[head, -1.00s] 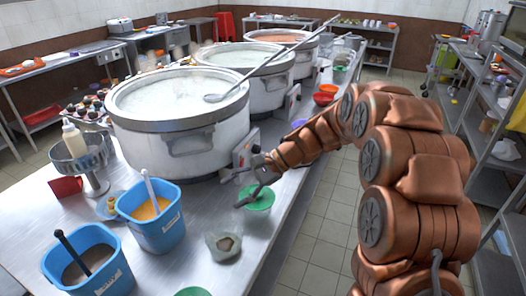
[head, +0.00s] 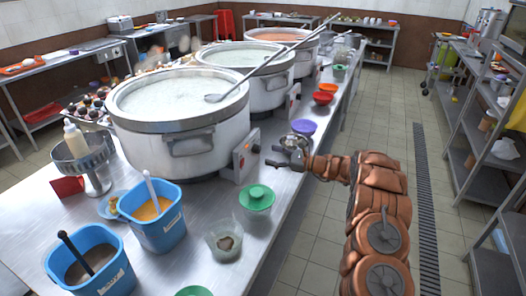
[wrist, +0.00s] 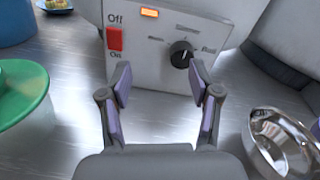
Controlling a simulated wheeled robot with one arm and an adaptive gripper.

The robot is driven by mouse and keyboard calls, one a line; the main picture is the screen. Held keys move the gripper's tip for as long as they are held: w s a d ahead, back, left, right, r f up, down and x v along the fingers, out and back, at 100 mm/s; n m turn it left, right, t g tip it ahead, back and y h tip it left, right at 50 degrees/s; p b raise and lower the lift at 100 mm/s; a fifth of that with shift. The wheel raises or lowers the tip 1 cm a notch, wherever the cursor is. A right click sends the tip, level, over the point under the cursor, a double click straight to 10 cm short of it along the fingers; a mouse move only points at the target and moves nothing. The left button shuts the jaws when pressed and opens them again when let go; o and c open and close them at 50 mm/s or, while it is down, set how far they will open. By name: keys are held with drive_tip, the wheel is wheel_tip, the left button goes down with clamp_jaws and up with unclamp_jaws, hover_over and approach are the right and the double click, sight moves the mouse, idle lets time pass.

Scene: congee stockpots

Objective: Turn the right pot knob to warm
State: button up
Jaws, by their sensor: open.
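The control box (wrist: 140,25) of the nearest pot (head: 185,140) faces my gripper in the wrist view. It carries a black knob (wrist: 181,54), a red off/on switch (wrist: 115,39) and a lit orange lamp (wrist: 149,12). "Boil" is printed right of the knob; the other knob labels and its exact pointing are too small to read. My gripper (wrist: 160,83) is open and empty, its fingertips in front of and below the knob, apart from it. In the head view, my gripper (head: 273,156) is just right of this control box (head: 246,155). The middle pot (head: 268,90) and far pot (head: 303,62) stand behind.
A steel bowl (wrist: 280,142) is close to my right finger. A green-lidded bowl (head: 257,198) and a clear cup (head: 224,240) stand on the counter. A purple bowl (head: 304,127) and red bowls (head: 322,97) line its edge. The aisle floor (head: 400,140) is clear.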

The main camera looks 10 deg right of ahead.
sight(259, 151)
drive_tip(key=shift+m+t, duration=0.6)
drive_tip(key=shift+t, duration=0.1)
drive_tip(key=shift+w+a+f+p, duration=0.3)
drive_tip(key=shift+w+a+p, duration=0.2)
drive_tip(key=shift+w, duration=0.55)
drive_tip(key=shift+w+a+f+p, duration=0.25)
drive_tip(key=shift+w+a+p, duration=0.25)
drive_tip(key=shift+w, duration=0.55)
drive_tip(key=shift+w+a+f+p, duration=0.35)
drive_tip(key=shift+w+a, duration=0.25)
drive_tip(key=shift+w, duration=0.45)
drive_tip(key=shift+c, duration=0.4)
drive_tip(key=c, duration=1.1)
drive_tip(key=shift+f+b, duration=0.1)
drive_tip(key=shift+b, duration=0.35)
